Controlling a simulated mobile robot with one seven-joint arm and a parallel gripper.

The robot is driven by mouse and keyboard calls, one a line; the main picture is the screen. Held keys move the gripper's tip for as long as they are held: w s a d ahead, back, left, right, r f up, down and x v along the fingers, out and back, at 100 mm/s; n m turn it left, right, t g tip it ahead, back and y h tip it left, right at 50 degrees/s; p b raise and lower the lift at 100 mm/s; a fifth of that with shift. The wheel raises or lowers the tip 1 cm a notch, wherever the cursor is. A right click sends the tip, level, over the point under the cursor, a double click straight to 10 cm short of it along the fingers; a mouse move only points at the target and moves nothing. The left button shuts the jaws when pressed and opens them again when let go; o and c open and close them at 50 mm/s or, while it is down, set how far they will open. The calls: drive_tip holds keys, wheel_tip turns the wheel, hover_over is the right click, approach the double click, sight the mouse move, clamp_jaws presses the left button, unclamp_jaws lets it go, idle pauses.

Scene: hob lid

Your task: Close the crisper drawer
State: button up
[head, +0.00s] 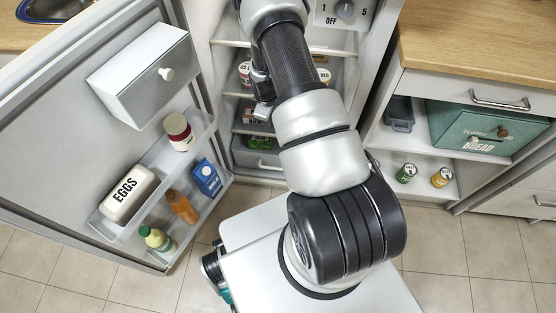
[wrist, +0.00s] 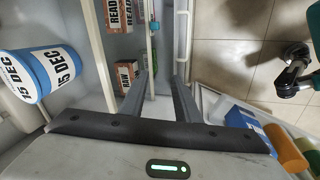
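The crisper drawer (head: 243,157) is the grey bin at the bottom of the open fridge, with a pale bar handle (head: 268,166) on its front. Green produce (head: 259,143) shows over its front edge, so it looks at least partly pulled out; how far I cannot tell. My arm hides its right part. My gripper (head: 263,111) is above the drawer, in front of the shelves. In the wrist view, my gripper (wrist: 161,77) has its two fingers apart with nothing between them. A pale bar (wrist: 186,50), perhaps the drawer's handle, lies just beyond the fingertips.
Printed packages (wrist: 121,15) and a blue-white tub (wrist: 42,72) are near my gripper. A wooden counter (head: 480,40) is at the right.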

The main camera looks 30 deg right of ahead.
drive_tip(key=n, duration=0.2)
approach(280, 169)
drive_tip(key=shift+g, duration=0.3)
drive_tip(key=f+b, duration=0.2)
drive_tip(key=w+f+b, duration=0.1)
drive_tip(key=f, duration=0.1)
drive_tip(key=w+d+f+b, duration=0.1)
drive_tip(key=f+b, duration=0.1)
drive_tip(key=f, duration=0.1)
drive_tip(key=shift+f+b, duration=0.1)
drive_tip(key=shift+b, duration=0.25)
clamp_jaws()
